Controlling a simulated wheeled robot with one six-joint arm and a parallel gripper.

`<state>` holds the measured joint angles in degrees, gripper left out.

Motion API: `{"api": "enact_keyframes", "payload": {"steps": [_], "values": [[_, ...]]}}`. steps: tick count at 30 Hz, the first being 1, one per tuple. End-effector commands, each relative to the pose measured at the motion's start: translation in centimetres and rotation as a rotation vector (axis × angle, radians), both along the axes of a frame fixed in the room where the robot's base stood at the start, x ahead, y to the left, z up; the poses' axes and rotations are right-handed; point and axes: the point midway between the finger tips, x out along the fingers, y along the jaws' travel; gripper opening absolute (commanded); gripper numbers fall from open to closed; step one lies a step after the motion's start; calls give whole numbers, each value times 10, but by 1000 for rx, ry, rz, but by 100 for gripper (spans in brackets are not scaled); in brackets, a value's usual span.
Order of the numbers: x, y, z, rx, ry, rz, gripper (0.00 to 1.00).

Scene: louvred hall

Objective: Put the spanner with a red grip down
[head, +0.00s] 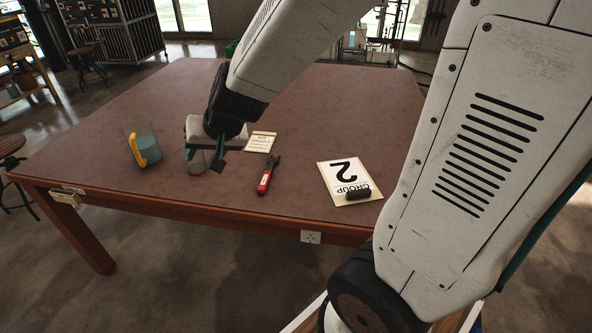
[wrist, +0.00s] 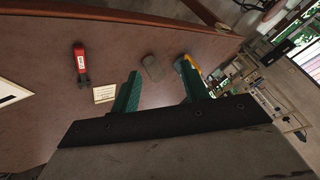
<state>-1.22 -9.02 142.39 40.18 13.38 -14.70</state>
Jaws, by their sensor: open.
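The spanner with a red grip (head: 266,178) lies flat on the brown table (head: 330,110), its dark jaw end pointing away from me in the head view. It also lies at the upper left of the wrist view (wrist: 81,62), clear of the fingers. My gripper (head: 204,160) is above the table, to the left of the spanner, and its green fingers (wrist: 160,94) are apart with nothing held. A grey, roundish object (wrist: 152,68) shows beyond the gap between the fingertips; in the head view it is partly hidden behind my gripper.
A clear jug with a yellow handle (head: 141,145) stands left of my gripper. A small lettered card (head: 260,142) lies behind the spanner. The table's far right is bare.

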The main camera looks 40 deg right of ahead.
Motion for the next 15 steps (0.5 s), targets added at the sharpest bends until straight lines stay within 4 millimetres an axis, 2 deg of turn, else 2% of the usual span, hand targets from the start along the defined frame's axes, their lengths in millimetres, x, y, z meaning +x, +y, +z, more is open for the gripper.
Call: {"api": "enact_keyframes", "payload": {"steps": [1, 5, 9, 12, 15], "values": [[-22, 7, 18, 2, 17, 73, 45], [-87, 14, 45, -40, 127, 232, 45], [-160, -2, 62, -140, 271, 324, 45], [-202, -18, 69, -213, 360, 339, 45], [-230, -31, 74, -268, 426, 335, 45]]}}
